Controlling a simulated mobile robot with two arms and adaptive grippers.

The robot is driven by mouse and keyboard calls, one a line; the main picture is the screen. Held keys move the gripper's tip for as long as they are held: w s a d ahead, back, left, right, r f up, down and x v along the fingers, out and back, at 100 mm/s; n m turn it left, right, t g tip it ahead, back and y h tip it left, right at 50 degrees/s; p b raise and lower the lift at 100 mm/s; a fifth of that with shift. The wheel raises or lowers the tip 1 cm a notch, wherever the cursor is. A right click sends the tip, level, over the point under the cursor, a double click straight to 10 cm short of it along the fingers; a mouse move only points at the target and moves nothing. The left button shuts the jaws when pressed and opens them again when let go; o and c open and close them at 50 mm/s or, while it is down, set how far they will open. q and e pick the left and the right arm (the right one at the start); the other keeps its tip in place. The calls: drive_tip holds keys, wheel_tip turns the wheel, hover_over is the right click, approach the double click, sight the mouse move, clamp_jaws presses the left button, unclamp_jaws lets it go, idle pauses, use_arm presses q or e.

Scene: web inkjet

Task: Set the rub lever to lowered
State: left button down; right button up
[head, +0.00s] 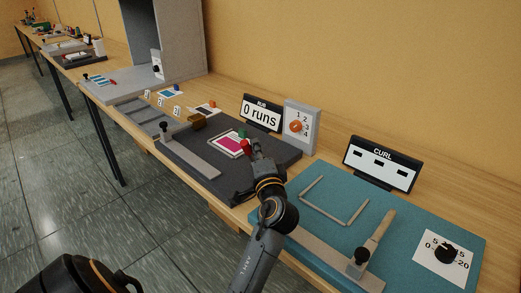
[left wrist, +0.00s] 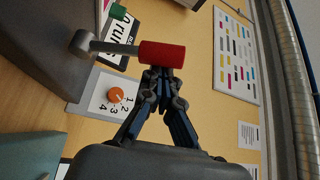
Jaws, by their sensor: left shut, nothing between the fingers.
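The rub lever has a red cylindrical handle (head: 245,147), which shows in the head view above the dark grey rub station (head: 283,152). In the left wrist view the red handle (left wrist: 164,54) sits on the end of a grey metal arm (left wrist: 112,47). My left gripper (head: 254,147) is shut with nothing between its fingers. Its fingertips (left wrist: 158,74) are right at the side of the red handle; I cannot tell whether they touch it. The gripper partly hides the lever in the head view. My right gripper is not in view.
The "0 runs" display (head: 261,113) and an orange dial panel (head: 302,128) stand behind the station. A small green part (head: 242,134) is near the handle. A printed card (head: 226,145) lies left of the gripper. The teal curl station (head: 410,225) is at right.

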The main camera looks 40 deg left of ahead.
use_arm(q)
drive_tip(key=shift+s+a+f, duration=0.15)
drive_tip(key=shift+s+f, duration=0.05)
drive_tip(key=shift+s, duration=0.35)
drive_tip(key=shift+f, duration=0.15)
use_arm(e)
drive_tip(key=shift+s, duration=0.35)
use_arm(q)
drive_tip(key=shift+s+f, duration=0.1)
